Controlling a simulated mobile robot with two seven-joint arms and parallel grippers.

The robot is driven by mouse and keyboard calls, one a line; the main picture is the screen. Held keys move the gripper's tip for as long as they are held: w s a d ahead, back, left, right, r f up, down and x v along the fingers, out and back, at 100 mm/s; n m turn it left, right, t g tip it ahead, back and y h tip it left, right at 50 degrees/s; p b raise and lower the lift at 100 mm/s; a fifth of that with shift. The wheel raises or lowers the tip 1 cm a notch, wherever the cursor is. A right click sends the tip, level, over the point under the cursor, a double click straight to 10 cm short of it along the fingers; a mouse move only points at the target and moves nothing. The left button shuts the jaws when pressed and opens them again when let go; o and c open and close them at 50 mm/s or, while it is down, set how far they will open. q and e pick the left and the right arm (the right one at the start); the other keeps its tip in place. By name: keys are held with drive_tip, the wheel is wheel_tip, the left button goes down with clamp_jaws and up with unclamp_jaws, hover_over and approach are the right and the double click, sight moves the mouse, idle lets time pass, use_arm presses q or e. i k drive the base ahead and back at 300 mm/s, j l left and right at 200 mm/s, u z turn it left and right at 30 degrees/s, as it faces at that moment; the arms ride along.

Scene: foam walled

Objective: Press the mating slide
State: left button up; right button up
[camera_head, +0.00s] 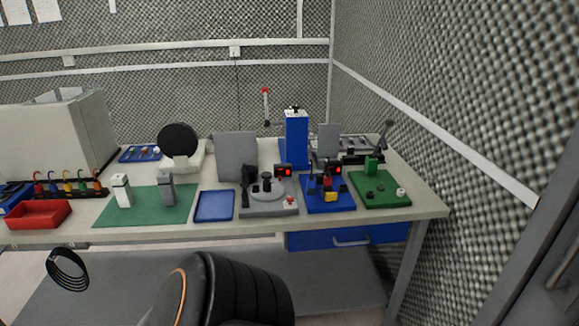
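I cannot tell which part is the mating slide. Three small fixtures stand side by side on the right half of the bench. A grey fixture (268,208) carries round metal parts and a red display. A blue fixture (329,207) carries black, red and yellow parts and another red display. A green fixture (381,204) carries a green block and a white knob. A white block (122,191) and a grey block (167,188) stand upright on a green mat (145,217). Neither of my grippers is in view.
The pale bench (420,203) ends near the foam wall at right. A blue press-like column (296,140) stands at the back. An empty blue tray (214,206) and a red bin (38,216) lie near the front edge. A dark ribbed shape fills the bottom middle.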

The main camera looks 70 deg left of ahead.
sight(328, 194)
drive_tip(key=l+u, duration=0.1)
drive_tip(key=u, duration=2.05)
drive_tip(key=k+j, duration=0.05)
